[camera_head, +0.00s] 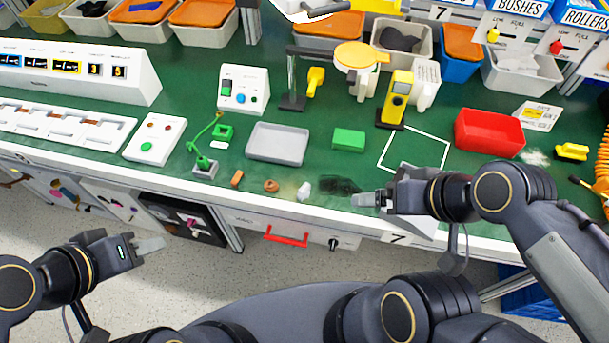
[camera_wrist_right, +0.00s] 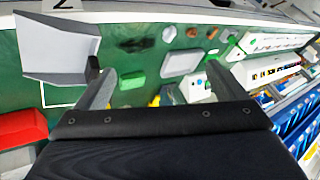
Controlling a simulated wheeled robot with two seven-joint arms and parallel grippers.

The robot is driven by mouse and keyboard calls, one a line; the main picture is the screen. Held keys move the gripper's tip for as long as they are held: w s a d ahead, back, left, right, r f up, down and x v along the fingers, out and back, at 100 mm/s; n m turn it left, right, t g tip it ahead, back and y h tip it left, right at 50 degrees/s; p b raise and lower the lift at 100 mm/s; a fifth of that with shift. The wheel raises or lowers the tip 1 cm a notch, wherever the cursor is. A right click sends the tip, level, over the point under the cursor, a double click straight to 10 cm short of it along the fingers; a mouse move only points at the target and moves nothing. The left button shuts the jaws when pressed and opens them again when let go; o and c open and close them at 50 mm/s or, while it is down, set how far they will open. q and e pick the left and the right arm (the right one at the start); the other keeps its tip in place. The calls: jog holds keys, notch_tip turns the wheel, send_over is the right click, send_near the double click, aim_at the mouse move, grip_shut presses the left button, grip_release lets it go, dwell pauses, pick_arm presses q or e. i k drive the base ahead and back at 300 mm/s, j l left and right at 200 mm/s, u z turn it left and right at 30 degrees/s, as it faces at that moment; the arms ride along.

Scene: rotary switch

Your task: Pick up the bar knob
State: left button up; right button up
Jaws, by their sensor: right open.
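A small brown bar-shaped block (camera_head: 237,179) lies near the bench's front edge and looks most like the bar knob, though I cannot be sure. A brown round piece (camera_head: 271,186) and a white lump (camera_head: 304,190) lie to its right. In the right wrist view the brown bar (camera_wrist_right: 212,33) is small, near the top. My right gripper (camera_head: 368,198) is open and empty over the front edge, right of these pieces; its fingers (camera_wrist_right: 158,85) stand apart in the wrist view. My left gripper (camera_head: 150,245) is in front of the bench, away from everything; its opening is unclear.
A grey tray (camera_head: 277,144) and green block (camera_head: 348,140) lie behind the small pieces. A dark patch (camera_head: 340,185) lies beside my right gripper. A red bin (camera_head: 489,133) is at right. A black knob (camera_head: 334,244) and red handle (camera_head: 287,237) are on the bench front.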

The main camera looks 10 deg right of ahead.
aim_at(303, 192)
jog(key=i+j+z, duration=0.15)
jog(key=j+z, duration=0.35)
jog(key=j, duration=0.5)
jog(key=j+z, duration=0.5)
jog(key=j, duration=0.45)
jog(key=k, duration=0.05)
